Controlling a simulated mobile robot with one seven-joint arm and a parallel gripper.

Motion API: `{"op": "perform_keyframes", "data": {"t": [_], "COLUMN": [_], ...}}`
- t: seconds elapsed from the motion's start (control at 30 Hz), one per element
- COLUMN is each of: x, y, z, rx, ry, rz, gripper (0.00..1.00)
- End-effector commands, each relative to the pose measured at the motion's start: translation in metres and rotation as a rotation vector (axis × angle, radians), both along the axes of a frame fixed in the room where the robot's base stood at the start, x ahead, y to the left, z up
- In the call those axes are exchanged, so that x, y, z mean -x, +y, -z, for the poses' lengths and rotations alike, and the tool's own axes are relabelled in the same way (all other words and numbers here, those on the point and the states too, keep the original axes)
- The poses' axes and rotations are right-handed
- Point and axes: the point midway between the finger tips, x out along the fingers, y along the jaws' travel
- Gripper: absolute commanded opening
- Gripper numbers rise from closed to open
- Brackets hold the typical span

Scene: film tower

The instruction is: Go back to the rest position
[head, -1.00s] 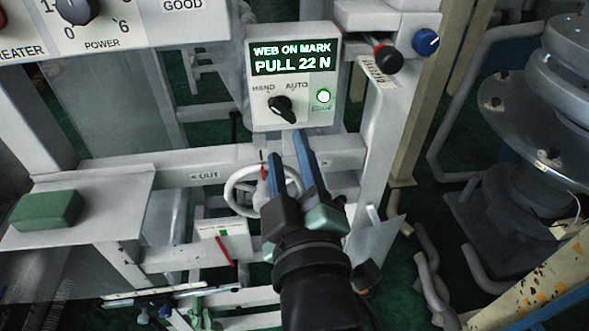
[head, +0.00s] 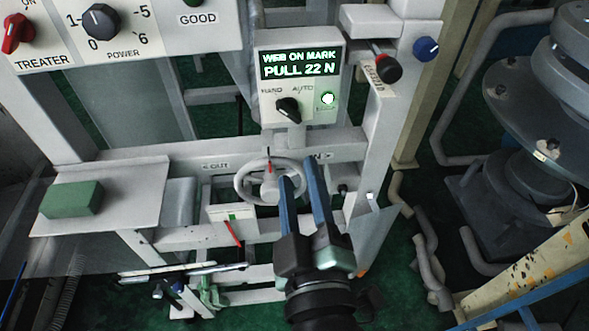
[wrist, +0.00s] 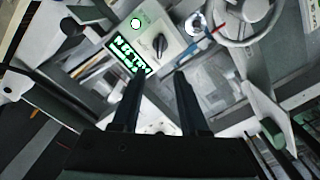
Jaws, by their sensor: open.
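My gripper (head: 301,178) is open and empty in the head view. Its two blue-grey fingers point up and away, with a gap between them. They stand in front of the right side of the white handwheel (head: 268,181) and below the control box (head: 299,80); I see no contact. In the wrist view my gripper (wrist: 157,82) shows two dark, parted fingers with nothing between them. The control box's display reads "WEB ON MARK, PULL 22 N", its green lamp is lit, and its black HAND/AUTO knob (head: 288,107) shows below the display.
A green block (head: 72,199) sits on a white shelf (head: 125,176) at left. A panel with a red TREATER knob (head: 17,33) and a black POWER knob (head: 100,21) is at upper left. A black-ended lever (head: 387,70) juts out at right. Grey rollers (head: 545,110) stand far right.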

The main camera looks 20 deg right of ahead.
Motion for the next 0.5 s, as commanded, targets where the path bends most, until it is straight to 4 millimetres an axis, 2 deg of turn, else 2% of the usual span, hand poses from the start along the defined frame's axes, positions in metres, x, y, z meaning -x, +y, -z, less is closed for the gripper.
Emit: {"op": "perform_keyframes", "data": {"t": [0.27, 0.37, 0.5], "x": [0.0, -0.012, -0.034], "y": [0.0, 0.007, 0.026], "z": [0.0, -0.015, -0.06], "rx": [0.0, -0.033, -0.133], "ry": [0.0, -0.07, -0.247], "rz": [0.0, -0.023, -0.091], "gripper": [0.44, 0.44, 0.44]}}
